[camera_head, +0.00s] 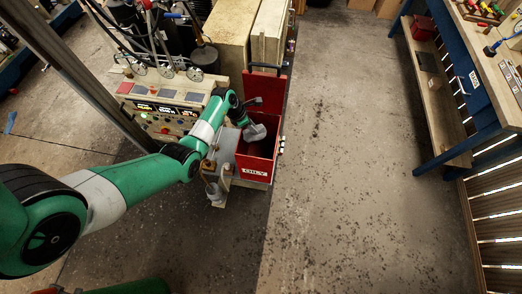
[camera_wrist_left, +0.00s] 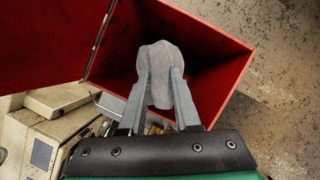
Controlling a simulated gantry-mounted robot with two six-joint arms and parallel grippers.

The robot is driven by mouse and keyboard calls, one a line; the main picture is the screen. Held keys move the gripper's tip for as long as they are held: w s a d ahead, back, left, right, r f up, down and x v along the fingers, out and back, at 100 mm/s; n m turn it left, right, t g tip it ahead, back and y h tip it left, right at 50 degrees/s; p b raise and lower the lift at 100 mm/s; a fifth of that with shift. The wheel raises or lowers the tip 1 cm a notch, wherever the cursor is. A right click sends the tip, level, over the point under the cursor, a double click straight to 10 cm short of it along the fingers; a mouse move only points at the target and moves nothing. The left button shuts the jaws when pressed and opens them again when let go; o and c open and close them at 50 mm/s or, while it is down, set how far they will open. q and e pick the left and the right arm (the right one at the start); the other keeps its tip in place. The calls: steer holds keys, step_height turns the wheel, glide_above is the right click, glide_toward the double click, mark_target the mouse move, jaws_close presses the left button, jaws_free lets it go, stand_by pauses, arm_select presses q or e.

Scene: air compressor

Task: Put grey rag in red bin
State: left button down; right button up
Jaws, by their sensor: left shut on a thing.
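The grey rag (camera_wrist_left: 162,70) is pinched between the two fingers of my left gripper (camera_wrist_left: 160,88), which is shut on it. In the head view the rag (camera_head: 255,132) hangs at the opening of the red bin (camera_head: 256,168), which is marked OILY and has its lid up. The left gripper (camera_head: 246,122) reaches over the bin's left side. In the wrist view the rag is in front of the dark inside of the red bin (camera_wrist_left: 215,32). I cannot tell how deep it is below the rim. My right gripper is not in view.
A control panel (camera_head: 165,108) with lit displays and gauges stands left of the bin. Tan cabinets (camera_head: 270,35) stand behind it. A blue-framed workbench (camera_head: 485,75) with tools is at the right. The concrete floor (camera_head: 350,150) between is clear.

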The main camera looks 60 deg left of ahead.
arm_select(q)
steer(key=c, duration=0.5)
jaws_free()
steer(key=shift+c, duration=0.2)
steer(key=shift+r, duration=0.15)
steer(key=shift+s+r, duration=0.15)
steer(key=shift+r, duration=0.15)
steer(key=p+v, duration=0.4)
steer(key=v, duration=0.6)
steer(key=shift+s+r, duration=0.25)
steer(key=shift+r, duration=0.1)
